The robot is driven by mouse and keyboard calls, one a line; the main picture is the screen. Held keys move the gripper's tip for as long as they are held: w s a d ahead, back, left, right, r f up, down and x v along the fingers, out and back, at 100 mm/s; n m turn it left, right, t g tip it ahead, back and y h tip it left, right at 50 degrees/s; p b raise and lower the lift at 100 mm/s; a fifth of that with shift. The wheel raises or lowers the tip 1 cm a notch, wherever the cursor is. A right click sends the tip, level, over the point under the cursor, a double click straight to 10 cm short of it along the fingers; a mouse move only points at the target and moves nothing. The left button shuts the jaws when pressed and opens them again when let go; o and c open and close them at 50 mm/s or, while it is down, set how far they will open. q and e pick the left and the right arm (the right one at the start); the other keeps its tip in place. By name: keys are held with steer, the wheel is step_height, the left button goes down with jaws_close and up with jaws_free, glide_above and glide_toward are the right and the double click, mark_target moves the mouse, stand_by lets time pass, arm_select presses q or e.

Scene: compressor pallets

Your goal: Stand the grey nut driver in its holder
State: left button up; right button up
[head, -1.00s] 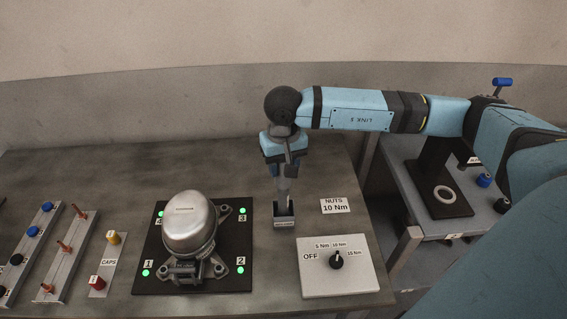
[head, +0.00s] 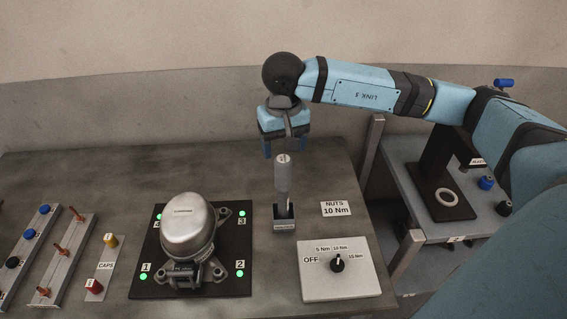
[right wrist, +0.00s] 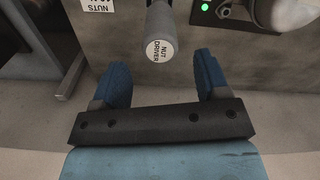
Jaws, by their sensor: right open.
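The grey nut driver (head: 283,175) stands upright in its small dark holder (head: 284,222) on the table, right of the compressor. Its labelled top end also shows in the right wrist view (right wrist: 160,45). My right gripper (head: 285,150) is open and empty, above and behind the nut driver and apart from it. In the right wrist view the two blue fingers (right wrist: 162,80) are spread wide, with nothing between them. My left gripper is not in view.
The compressor (head: 190,228) sits on a black plate (head: 240,282) with green lights. A torque dial panel (head: 335,285) and a nuts label (head: 336,209) lie to the right. Cap and bolt racks (head: 62,262) are at the left. A side table (head: 405,180) stands at the right.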

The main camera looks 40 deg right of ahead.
step_height(320, 180, up, 6)
steer(key=shift+f+b, duration=0.25)
steer(key=shift+b, duration=0.1)
stand_by(0.4)
